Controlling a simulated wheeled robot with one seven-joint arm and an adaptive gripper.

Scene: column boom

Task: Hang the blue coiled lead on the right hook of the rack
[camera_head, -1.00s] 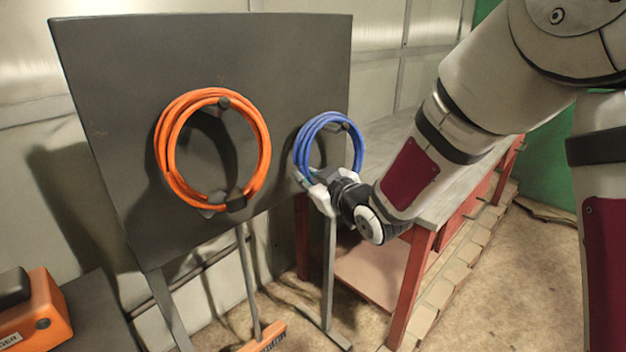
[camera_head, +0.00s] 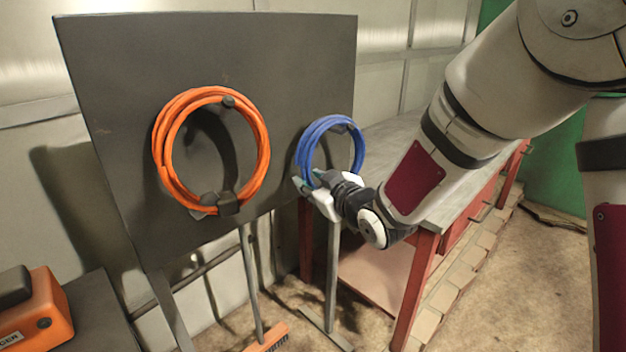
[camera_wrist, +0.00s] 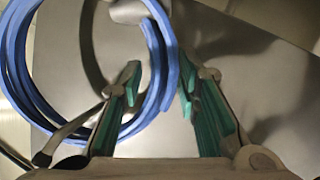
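The blue coiled lead (camera_head: 302,152) hangs as a ring at the right side of the dark rack panel (camera_head: 160,60). Its top is over the right hook (camera_head: 341,128), a dark peg inside the ring's upper edge. My gripper (camera_head: 312,182) is at the coil's lower edge in the head view. In the wrist view the two green-padded fingers (camera_wrist: 160,88) are spread apart. The blue coil (camera_wrist: 158,35) runs through the gap between them, with the left finger over the ring's inside. Whether a finger touches it, I cannot tell.
An orange coil (camera_head: 262,140) hangs on the panel to the left. A workbench with red legs (camera_head: 416,290) stands behind and right of my gripper. An orange box (camera_head: 50,310) sits at lower left, and an orange broom head (camera_head: 268,338) is on the floor.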

